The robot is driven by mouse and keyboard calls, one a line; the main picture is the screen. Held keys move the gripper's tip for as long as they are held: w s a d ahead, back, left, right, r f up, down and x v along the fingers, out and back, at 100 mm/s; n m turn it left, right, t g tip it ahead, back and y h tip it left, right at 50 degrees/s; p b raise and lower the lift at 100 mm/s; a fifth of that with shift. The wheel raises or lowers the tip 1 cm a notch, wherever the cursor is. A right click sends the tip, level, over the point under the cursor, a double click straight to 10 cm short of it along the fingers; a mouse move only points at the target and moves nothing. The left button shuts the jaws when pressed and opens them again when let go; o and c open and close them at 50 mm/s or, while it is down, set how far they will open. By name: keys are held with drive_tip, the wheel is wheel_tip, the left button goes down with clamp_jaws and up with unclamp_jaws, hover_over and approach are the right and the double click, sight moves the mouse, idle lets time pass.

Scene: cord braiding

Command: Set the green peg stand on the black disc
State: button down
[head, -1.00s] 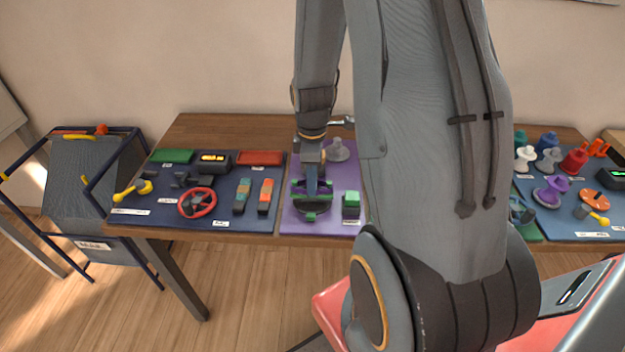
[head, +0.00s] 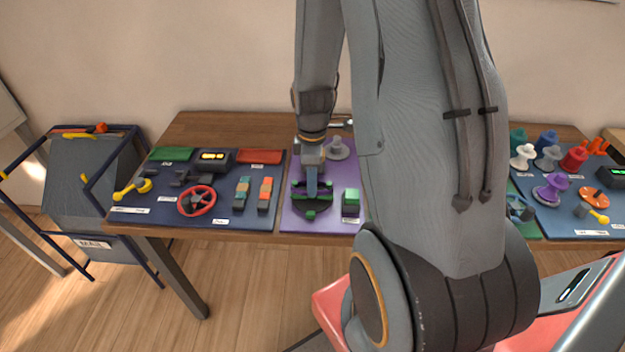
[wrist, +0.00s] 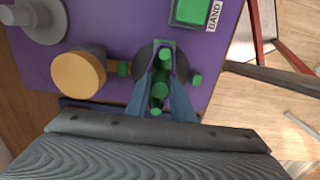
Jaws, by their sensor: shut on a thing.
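The green peg stand (wrist: 160,88) is between the blue fingers of my gripper (wrist: 160,100) in the wrist view. In the head view my gripper (head: 312,190) points down at the purple mat, with green pieces showing around the fingertips. The black disc (wrist: 144,58) shows behind and under the held stand in the wrist view. In the head view the black disc (head: 312,208) is a dark round shape below the fingers. The fingers cover much of the stand. I cannot tell whether it rests on the disc or hovers just above it.
On the purple mat (head: 295,222), a green-topped block (head: 351,202) is right of the disc and a grey spool (head: 337,148) is behind. A tan round piece (wrist: 80,74) is beside the fingers.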

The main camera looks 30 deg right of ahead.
drive_tip(key=shift+f, duration=0.35)
drive_tip(key=c, duration=1.5)
unclamp_jaws()
drive_tip(key=shift+o, duration=0.2)
drive_tip(key=shift+r+p, duration=3.2)
drive_tip(key=shift+r, duration=0.8)
drive_tip(key=shift+a+r+m+b, duration=0.15)
drive_tip(key=shift+a+m+b, duration=0.15)
drive_tip(key=shift+a+b, duration=0.1)
drive_tip(key=s+a+r+m+b, duration=0.2)
drive_tip(key=s+a+m+b, duration=0.1)
drive_tip(key=a+m+b, duration=0.1)
drive_tip(key=s+a+r+m+t+b, duration=0.1)
drive_tip(key=s+a+r+m+b, duration=0.1)
drive_tip(key=s+a+m+b, duration=0.2)
drive_tip(key=a+m, duration=0.2)
drive_tip(key=a, duration=0.2)
drive_tip(key=shift+s+m, duration=0.3)
